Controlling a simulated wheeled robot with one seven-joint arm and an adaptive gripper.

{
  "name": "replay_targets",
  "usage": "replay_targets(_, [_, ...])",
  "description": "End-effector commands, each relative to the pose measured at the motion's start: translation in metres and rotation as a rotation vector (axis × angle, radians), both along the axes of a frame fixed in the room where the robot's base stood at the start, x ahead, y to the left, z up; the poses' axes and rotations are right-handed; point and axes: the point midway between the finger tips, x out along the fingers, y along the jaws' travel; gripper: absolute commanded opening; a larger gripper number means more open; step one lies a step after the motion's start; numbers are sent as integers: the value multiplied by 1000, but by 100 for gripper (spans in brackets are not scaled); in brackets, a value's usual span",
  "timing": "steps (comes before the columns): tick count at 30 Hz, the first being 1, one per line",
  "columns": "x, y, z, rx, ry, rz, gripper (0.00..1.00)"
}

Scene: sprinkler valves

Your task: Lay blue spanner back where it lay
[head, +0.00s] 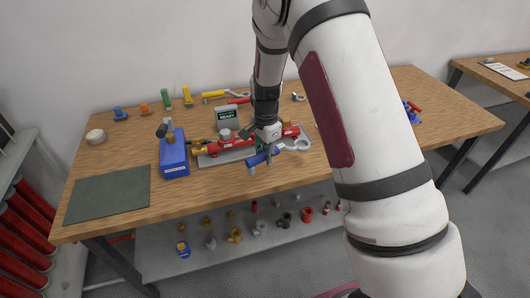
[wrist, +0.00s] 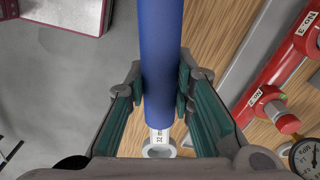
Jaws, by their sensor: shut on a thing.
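My gripper (head: 267,153) is shut on the blue spanner (head: 258,160), above the front part of the bench, in front of the red valve assembly (head: 222,147). In the wrist view the blue handle (wrist: 162,62) runs between the green-padded fingers (wrist: 158,98). A steel neck with small print and a ring end (wrist: 158,151) show below the fingers. A yellow spanner (head: 213,94) and a red spanner (head: 238,101) lie at the back of the bench. The red assembly, with a gauge (wrist: 307,154), is at the right in the wrist view.
The assembly rests on a grey tray (head: 206,161). A blue block-like item (head: 174,163) stands left of it, and a green mat (head: 108,195) lies at the front left. A display reading READY (head: 227,117) stands behind. Bare wood (head: 230,182) shows along the front edge.

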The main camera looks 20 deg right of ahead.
Motion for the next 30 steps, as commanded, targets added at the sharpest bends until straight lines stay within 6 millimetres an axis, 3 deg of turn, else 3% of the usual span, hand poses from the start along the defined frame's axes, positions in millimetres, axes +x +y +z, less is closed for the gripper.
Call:
replay_targets(14, [0,0,-2,-1,0,-18,0])
replay_targets(30, [0,1,-55,-1,2,-17,0])
